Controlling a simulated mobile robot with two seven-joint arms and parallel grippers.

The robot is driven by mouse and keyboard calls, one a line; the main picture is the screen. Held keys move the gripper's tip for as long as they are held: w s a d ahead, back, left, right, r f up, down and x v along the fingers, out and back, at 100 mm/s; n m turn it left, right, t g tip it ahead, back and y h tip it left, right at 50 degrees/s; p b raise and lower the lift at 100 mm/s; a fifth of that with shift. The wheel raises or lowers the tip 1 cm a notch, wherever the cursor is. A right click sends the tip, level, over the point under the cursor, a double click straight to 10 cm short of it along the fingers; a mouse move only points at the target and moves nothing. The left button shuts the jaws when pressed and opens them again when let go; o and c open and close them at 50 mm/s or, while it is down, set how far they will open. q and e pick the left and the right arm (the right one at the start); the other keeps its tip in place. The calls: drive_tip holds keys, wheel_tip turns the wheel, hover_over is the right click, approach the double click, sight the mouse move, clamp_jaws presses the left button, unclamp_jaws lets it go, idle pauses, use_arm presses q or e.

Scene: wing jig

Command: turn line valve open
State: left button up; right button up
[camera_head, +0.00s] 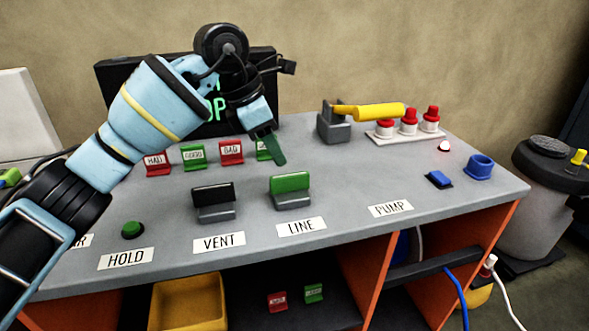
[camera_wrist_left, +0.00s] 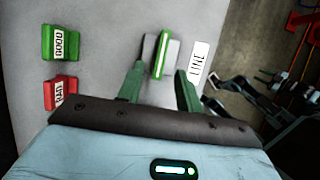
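The line valve (camera_head: 291,184) has a flat green handle on a grey base, behind the LINE label (camera_head: 301,227). Its handle lies roughly parallel to the label. My left gripper (camera_head: 272,150) is above and behind the valve in the head view, pointing down. In the left wrist view, its two green fingers (camera_wrist_left: 160,85) are apart and empty. The green valve handle (camera_wrist_left: 161,54) shows between and just beyond the fingertips, seemingly untouched. The LINE label (camera_wrist_left: 199,62) is to its right there. In the head view one finger hides the other.
The VENT valve (camera_head: 213,195) with a black handle stands left of the line valve. Red and green tags (camera_head: 193,157) stand behind. A yellow-handled lever (camera_head: 375,111) and red-capped knobs (camera_head: 409,122) are at the back right. A dark screen (camera_head: 118,90) is partly hidden by my arm.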

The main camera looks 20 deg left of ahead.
sight(289, 175)
use_arm(q)
drive_tip(key=shift+d+f, duration=0.15)
drive_tip(key=shift+f, duration=0.2)
drive_tip(key=shift+x, duration=3.55)
drive_tip(key=shift+c, duration=0.3)
clamp_jaws()
